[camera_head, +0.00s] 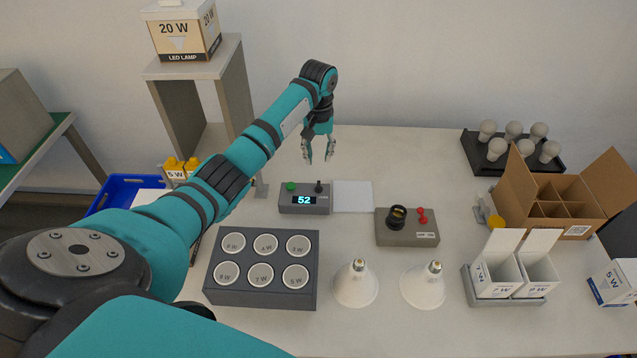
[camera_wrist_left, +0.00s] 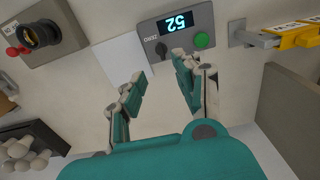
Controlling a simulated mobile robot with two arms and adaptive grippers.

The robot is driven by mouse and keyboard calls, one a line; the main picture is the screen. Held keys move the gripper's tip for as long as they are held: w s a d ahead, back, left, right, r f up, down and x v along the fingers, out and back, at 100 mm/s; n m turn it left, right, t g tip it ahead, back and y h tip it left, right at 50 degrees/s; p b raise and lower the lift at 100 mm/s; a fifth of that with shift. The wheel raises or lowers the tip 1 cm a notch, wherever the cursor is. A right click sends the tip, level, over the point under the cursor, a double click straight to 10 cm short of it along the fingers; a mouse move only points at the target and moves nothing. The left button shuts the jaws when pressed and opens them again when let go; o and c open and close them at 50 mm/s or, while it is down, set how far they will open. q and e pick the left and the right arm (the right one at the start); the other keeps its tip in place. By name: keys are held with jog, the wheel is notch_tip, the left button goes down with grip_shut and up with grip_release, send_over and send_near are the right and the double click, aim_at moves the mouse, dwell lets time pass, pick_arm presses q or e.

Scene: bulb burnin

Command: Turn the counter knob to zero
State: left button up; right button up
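The counter (camera_head: 304,205) is a grey box on the table with a lit display reading 52, a green button (camera_head: 291,186) and a small black knob (camera_head: 318,187). In the left wrist view the counter (camera_wrist_left: 178,33) shows upside down, with the word ZERO by the black knob (camera_wrist_left: 161,48). My left gripper (camera_head: 319,157) is open and empty, above and behind the counter, with its fingers pointing down. In the left wrist view the open fingers (camera_wrist_left: 158,90) stand apart below the knob, not touching it. My right gripper is not in view.
A white pad (camera_head: 352,197) lies right of the counter. A grey socket box (camera_head: 407,234) with a red switch is farther right. A dark rack (camera_head: 263,300) of labelled cups and two reflector bulbs (camera_head: 355,288) stand in front. A bulb tray (camera_head: 480,168) is at the back right.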

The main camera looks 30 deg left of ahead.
aim_at(318, 187)
pick_arm(q)
notch_tip(318, 187, down, 13)
jog(key=shift+r, duration=0.1)
dwell(0.3)
grip_shut()
